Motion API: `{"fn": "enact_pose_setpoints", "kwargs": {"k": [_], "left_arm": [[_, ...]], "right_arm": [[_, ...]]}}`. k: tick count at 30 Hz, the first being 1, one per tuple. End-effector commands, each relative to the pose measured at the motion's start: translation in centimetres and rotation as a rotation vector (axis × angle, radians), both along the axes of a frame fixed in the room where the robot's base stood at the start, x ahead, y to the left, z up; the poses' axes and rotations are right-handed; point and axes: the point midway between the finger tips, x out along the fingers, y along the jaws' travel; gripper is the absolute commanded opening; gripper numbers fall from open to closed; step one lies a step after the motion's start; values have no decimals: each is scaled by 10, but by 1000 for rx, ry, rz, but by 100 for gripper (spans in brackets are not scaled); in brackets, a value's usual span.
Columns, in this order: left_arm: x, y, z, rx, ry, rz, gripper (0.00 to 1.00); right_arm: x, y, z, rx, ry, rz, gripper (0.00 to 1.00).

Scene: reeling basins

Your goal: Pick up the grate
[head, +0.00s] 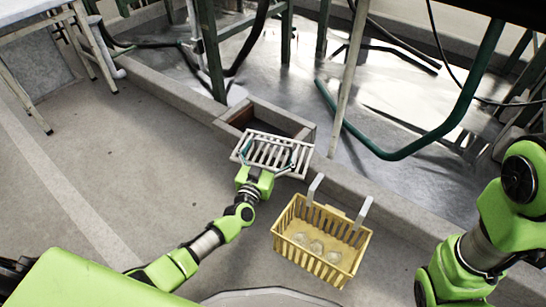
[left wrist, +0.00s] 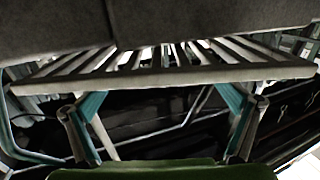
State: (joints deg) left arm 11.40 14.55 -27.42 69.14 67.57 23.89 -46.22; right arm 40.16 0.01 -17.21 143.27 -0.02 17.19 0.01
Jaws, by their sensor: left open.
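The grate (head: 273,151), a pale slatted panel, shows at the near side of a small concrete box in the head view. Its front bar and slats also show in the left wrist view (left wrist: 165,77). My left gripper (head: 268,158) is at the grate's near edge, its fingers spread wide along it. In the left wrist view the open gripper (left wrist: 163,100) has one teal-padded finger towards each end of the front bar. I cannot tell whether the fingers touch the grate. My right gripper is out of view; only my right arm shows.
The concrete box (head: 262,106) has a brown inside and adjoins a low concrete kerb (head: 175,97). A yellow basket (head: 322,240) with pale round things stands right of my left arm. Green metal legs and pipes (head: 430,140) stand beyond the kerb.

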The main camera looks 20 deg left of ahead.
Motion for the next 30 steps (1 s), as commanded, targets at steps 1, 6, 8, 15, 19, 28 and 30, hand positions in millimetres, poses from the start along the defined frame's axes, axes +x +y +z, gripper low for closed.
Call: {"fn": "enact_pose_setpoints", "kwargs": {"k": [1,6,8,15,19,28,30], "left_arm": [[8,0,-4,-1,-2,0,100],[20,-1,-1,0,-1,0,100],[21,-1,-1,-1,0,0,100],[21,-1,0,0,1,0,90],[21,-1,0,0,1,0,56],[23,-1,5,0,-9,2,34],[23,-1,6,0,-9,2,34]], "right_arm": [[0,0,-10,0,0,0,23],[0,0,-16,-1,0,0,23],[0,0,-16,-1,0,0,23],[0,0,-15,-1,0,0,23],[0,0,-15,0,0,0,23],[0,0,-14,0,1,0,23],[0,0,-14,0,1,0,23]]}}
